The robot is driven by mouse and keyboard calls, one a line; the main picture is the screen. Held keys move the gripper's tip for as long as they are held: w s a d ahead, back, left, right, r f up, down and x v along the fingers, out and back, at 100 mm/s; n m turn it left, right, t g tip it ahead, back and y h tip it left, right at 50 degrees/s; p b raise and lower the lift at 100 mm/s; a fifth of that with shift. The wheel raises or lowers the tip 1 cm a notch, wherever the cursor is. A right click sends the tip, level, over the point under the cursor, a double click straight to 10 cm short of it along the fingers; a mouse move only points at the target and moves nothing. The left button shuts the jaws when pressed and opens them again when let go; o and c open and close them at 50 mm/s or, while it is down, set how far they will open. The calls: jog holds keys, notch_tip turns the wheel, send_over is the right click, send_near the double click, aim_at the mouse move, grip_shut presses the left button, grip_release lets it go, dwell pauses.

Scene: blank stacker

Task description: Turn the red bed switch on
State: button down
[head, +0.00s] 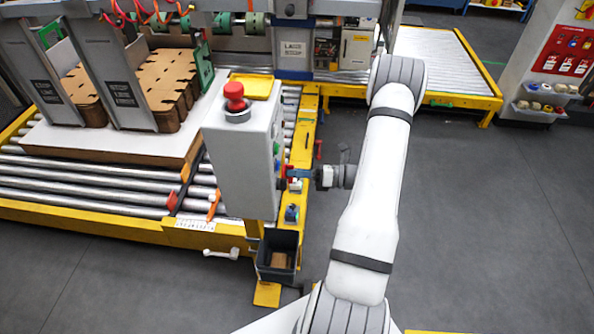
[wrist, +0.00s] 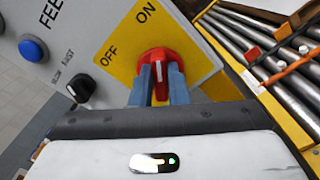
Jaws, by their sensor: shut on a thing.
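The red bed switch (wrist: 158,62) is a rotary knob on a yellow plate marked OFF and ON in the wrist view. My gripper (wrist: 159,84) has its two blue-grey fingers on either side of the knob and is shut on it. In the head view my gripper (head: 291,174) reaches left to the right-hand face of the grey control box (head: 240,165). The switch is mostly hidden there by the fingers.
A black knob (wrist: 81,88) and a blue button (wrist: 33,48) share the panel. A red mushroom button (head: 235,97) tops the box. A dark bin (head: 277,257) hangs below. Roller conveyor (head: 85,188) lies left; open grey floor (head: 480,210) lies right.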

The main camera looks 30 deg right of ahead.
jog(key=shift+f+m, duration=0.1)
jog(key=shift+m, duration=0.5)
jog(key=c, duration=1.4)
grip_release()
jog(key=b+v, duration=0.2)
jog(key=v, duration=0.6)
jog(key=shift+s, duration=0.15)
